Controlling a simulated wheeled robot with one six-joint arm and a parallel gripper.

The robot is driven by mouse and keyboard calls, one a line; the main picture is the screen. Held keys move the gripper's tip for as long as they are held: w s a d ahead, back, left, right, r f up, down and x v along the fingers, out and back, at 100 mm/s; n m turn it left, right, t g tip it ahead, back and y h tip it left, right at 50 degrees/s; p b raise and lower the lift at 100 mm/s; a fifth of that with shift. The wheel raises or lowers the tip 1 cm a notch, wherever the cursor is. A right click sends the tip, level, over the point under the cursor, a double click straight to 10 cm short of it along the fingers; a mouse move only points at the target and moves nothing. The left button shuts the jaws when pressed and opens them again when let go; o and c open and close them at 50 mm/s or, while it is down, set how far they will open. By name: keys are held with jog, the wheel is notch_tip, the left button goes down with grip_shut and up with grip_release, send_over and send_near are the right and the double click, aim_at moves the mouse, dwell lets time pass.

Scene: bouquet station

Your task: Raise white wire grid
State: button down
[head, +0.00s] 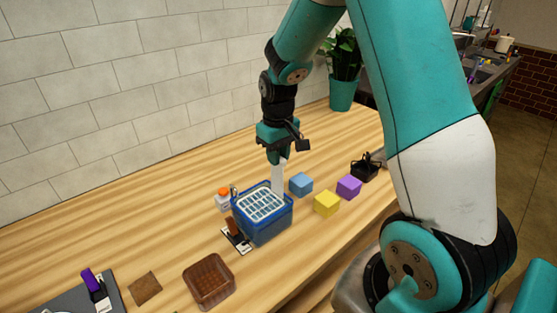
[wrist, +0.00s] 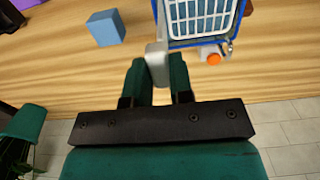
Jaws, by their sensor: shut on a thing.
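The white wire grid (head: 262,203) lies across the top of a blue bin (head: 268,231) on the wooden counter. The grid also shows in the wrist view (wrist: 200,14), inside the blue rim. My gripper (head: 276,161) is above the bin's far right corner, pointing down. Its fingers (wrist: 157,68) are shut on an upright white handle (head: 278,180) at the grid's edge. The handle's lower end meets the bin's corner. I cannot tell whether the grid is clear of the rim.
A blue cube (head: 301,184), a yellow cube (head: 326,202) and a purple cube (head: 348,187) stand right of the bin. An orange-capped bottle (head: 223,200) stands close on its left. A brown tray (head: 208,283) is in front. A potted plant (head: 342,92) stands at the back.

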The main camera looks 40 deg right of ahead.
jog(key=shift+w+r, duration=0.1)
jog(key=shift+r, duration=0.65)
jog(key=shift+f, duration=0.1)
jog(key=shift+w, duration=0.1)
jog(key=c, duration=1.2)
grip_release()
jog(key=shift+o, duration=1)
notch_tip(320, 180, up, 18)
jog(key=b, duration=0.3)
jog(key=shift+f, duration=0.25)
